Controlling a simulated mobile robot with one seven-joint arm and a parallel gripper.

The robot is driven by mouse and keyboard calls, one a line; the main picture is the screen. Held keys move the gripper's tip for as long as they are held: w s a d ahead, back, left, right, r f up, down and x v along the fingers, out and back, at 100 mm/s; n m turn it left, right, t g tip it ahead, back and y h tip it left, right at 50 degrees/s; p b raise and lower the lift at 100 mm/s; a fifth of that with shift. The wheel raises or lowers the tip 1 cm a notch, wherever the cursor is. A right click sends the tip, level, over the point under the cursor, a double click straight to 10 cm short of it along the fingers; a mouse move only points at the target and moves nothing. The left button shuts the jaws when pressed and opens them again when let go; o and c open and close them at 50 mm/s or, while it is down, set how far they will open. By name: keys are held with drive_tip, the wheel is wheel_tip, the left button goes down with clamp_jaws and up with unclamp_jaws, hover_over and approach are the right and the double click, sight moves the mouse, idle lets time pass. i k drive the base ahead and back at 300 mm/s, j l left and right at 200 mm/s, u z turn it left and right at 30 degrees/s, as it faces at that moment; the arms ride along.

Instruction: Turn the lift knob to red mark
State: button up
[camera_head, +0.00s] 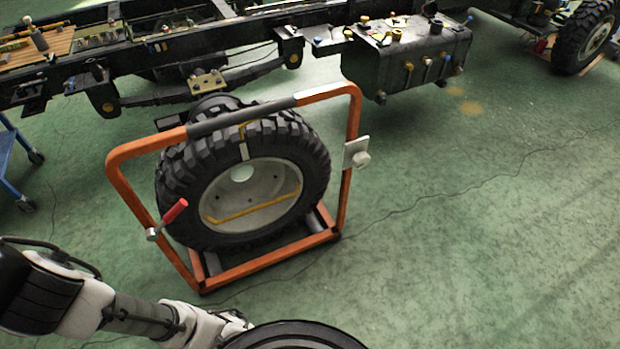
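An orange wheel-lift frame (260,270) stands on the floor around an upright tyre (185,190) with a pale rim. A pale knob (361,158) sits on a light square plate (350,146) on the frame's right post; I take it to be the lift knob. I cannot make out a red mark at the knob. A lever with a red grip (174,212) is on the frame's left post. My arm comes in at the lower left, well apart from the knob. My gripper does not show.
A dark truck chassis (200,50) runs across the back, with a black tank (425,55) behind the frame. A blue cart (8,155) stands at the left edge. The floor to the right is clear.

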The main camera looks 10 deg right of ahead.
sight(362, 160)
drive_tip(key=i+l+z, duration=0.15)
drive_tip(key=l, duration=0.2)
drive_tip(key=l+z, duration=0.1)
drive_tip(key=l, duration=0.25)
drive_tip(key=i+l+z, duration=0.15)
drive_tip(key=l, duration=0.15)
drive_tip(key=i+l+z, duration=0.15)
drive_tip(key=l, duration=0.15)
